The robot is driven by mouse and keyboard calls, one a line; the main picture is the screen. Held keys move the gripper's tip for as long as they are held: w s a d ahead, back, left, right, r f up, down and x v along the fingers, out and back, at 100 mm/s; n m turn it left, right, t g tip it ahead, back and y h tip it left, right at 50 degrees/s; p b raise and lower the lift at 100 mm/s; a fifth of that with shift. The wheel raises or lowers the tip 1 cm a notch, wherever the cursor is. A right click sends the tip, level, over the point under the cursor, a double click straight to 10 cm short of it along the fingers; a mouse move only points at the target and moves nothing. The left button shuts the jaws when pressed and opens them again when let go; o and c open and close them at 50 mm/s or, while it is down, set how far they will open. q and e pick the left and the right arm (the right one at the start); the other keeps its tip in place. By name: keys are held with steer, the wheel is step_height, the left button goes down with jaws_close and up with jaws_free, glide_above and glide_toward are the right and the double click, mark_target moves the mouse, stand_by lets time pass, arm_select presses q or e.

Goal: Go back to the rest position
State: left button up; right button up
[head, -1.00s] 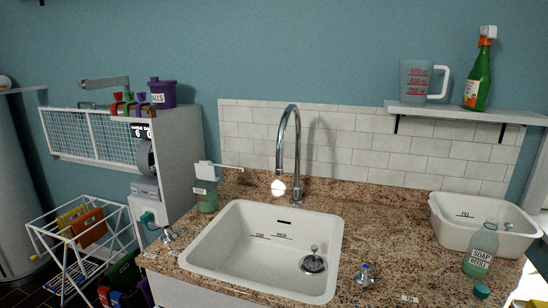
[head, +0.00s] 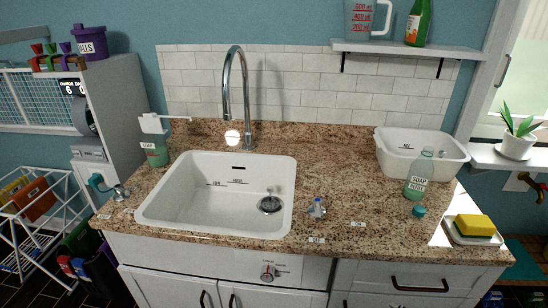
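Neither of my grippers shows clearly in the head view. The view holds a granite counter (head: 330,170) with a white sink (head: 165,215) set into it. A tall chrome faucet (head: 245,100) stands behind the sink. The sink basin looks empty, with a drain fitting (head: 270,202) inside.
A white tub (head: 420,155), a soap refill bottle (head: 418,175) and a yellow sponge (head: 474,225) on a dish stand at the counter's right. A drying rack (head: 40,220) stands at the left. A shelf (head: 405,48) holds a jug (head: 367,18) and a green bottle (head: 417,22).

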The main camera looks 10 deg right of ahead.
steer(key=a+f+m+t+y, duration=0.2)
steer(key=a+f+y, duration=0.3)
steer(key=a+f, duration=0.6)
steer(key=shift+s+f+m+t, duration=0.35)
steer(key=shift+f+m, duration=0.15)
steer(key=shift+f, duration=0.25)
